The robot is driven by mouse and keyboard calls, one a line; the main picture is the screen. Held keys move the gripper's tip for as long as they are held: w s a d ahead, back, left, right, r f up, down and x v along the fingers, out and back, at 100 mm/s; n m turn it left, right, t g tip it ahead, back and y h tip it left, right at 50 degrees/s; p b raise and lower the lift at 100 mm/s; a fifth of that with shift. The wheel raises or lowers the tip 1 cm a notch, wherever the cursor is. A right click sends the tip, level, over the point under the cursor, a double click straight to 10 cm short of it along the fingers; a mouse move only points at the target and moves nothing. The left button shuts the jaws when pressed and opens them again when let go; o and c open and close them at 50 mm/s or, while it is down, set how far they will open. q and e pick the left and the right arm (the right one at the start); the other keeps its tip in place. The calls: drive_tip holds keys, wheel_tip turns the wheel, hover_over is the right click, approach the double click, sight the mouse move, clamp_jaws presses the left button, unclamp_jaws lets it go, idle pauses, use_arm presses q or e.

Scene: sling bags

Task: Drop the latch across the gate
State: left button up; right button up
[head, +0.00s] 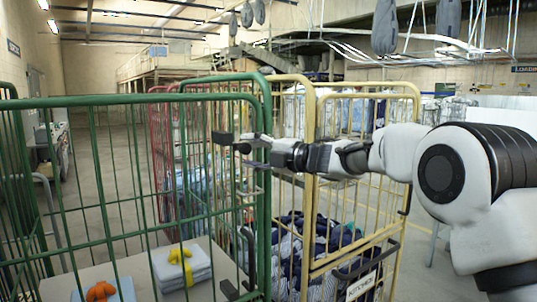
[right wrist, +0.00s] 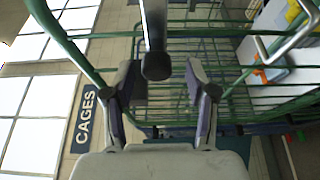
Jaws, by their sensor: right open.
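In the right wrist view a dark metal latch bar (right wrist: 154,22) comes in from the top edge and ends in a black knob (right wrist: 156,67). The knob shows between the two fingers of my right gripper (right wrist: 166,84), with clear space on both sides. The fingers are open and hold nothing. In the head view my right gripper (head: 243,143) reaches in from the right to the upper corner of the green cage gate (head: 265,200). Small dark parts overlap there, so finger and latch are hard to separate. My left gripper is not in view.
A yellow cage (head: 312,200) labelled KITCHEN, holding dark and striped cloth, stands right beside the green cage. Inside the green cage lie folded pale items (head: 182,268) with yellow and orange pieces on top. A red cage (head: 163,150) stands behind. Open floor lies at the left.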

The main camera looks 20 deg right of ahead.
drive_tip(key=v, duration=0.9)
drive_tip(key=shift+s+d, duration=0.25)
